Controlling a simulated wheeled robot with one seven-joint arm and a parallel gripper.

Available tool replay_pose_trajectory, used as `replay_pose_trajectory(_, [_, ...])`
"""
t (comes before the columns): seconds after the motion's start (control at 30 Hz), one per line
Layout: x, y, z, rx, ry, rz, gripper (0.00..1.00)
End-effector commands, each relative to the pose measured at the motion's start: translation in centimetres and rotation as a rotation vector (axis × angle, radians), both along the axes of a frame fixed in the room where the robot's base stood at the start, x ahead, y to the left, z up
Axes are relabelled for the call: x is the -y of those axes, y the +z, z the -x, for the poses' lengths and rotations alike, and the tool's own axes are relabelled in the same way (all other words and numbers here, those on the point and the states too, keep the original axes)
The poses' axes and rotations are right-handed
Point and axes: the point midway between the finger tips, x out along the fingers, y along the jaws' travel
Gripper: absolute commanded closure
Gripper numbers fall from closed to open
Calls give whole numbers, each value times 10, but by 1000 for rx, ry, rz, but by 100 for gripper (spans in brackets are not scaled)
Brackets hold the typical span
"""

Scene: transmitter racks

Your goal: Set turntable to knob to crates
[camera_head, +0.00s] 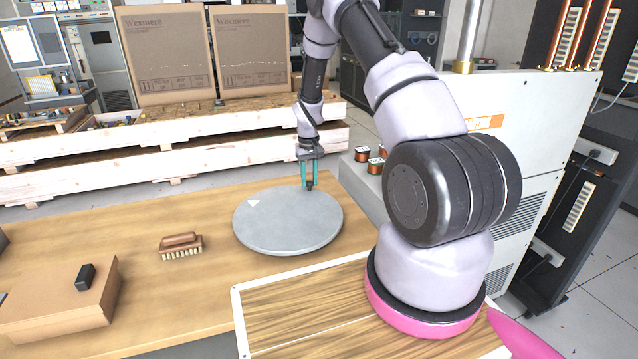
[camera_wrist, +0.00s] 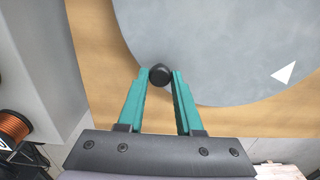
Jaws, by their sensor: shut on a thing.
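The turntable (camera_head: 285,225) is a round grey disc lying on the wooden table, with a white triangle (camera_head: 253,203) near its left rim. It also fills the top of the wrist view (camera_wrist: 225,45), where the triangle (camera_wrist: 283,73) is at the right. A small dark knob (camera_wrist: 160,75) stands at the disc's rim; in the head view it is at the far side, slightly right. My gripper (camera_head: 309,184) points down there, its teal fingers shut on the knob. The wooden crates (camera_head: 200,140) lie beyond the table's far edge.
Two cardboard boxes (camera_head: 168,55) stand on the crates. A brush (camera_head: 181,246) lies left of the turntable, and a brown box (camera_head: 60,310) with a black item (camera_head: 85,277) is further left. Copper coils (camera_head: 362,154) sit on a grey surface at the right.

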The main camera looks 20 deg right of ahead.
Motion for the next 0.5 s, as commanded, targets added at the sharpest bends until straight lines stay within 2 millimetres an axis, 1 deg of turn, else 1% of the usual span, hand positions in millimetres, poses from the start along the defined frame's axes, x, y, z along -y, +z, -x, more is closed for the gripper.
replay_pose_trajectory(0.03, [-5, 0, -6, 2, 45, 0, 100])
replay_pose_trajectory(0.2, [-24, 0, -21, 3, 206, 0, 100])
replay_pose_trajectory(0.5, [-60, 0, -37, 2, 477, 0, 100])
